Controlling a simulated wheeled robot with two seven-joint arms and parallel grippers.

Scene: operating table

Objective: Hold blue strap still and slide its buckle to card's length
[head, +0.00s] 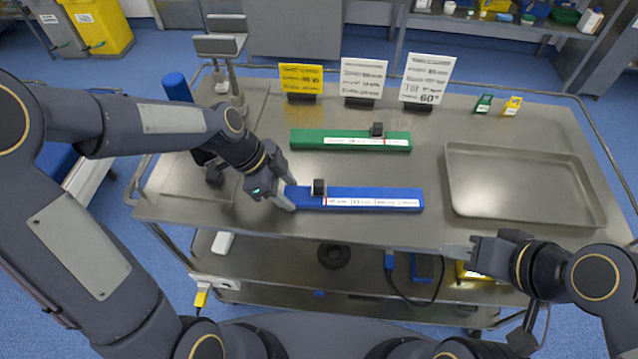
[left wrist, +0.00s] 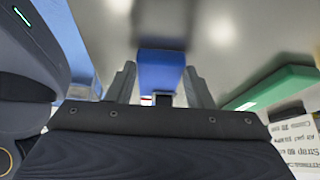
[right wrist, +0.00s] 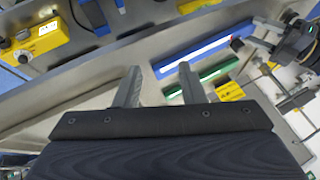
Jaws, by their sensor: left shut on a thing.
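The blue strap (head: 375,198) lies flat on the metal table, with a white scale strip along its front side. Its dark buckle (head: 319,187) sits near the strap's left end, by a red mark on the strip. My left gripper (head: 287,196) is shut on the strap's left end, just left of the buckle. In the left wrist view the blue strap (left wrist: 160,72) runs between the two fingers. My right gripper (head: 474,254) is open and empty at the table's front edge, right of the strap. Three cards stand behind: yellow (head: 301,78), white (head: 362,78) and white with "60°" (head: 427,77).
A green strap (head: 340,140) with its own dark buckle (head: 377,129) lies behind the blue one. An empty metal tray (head: 520,213) is at the right. Small green (head: 484,103) and yellow (head: 512,105) tags stand at the back. The table between blue strap and tray is clear.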

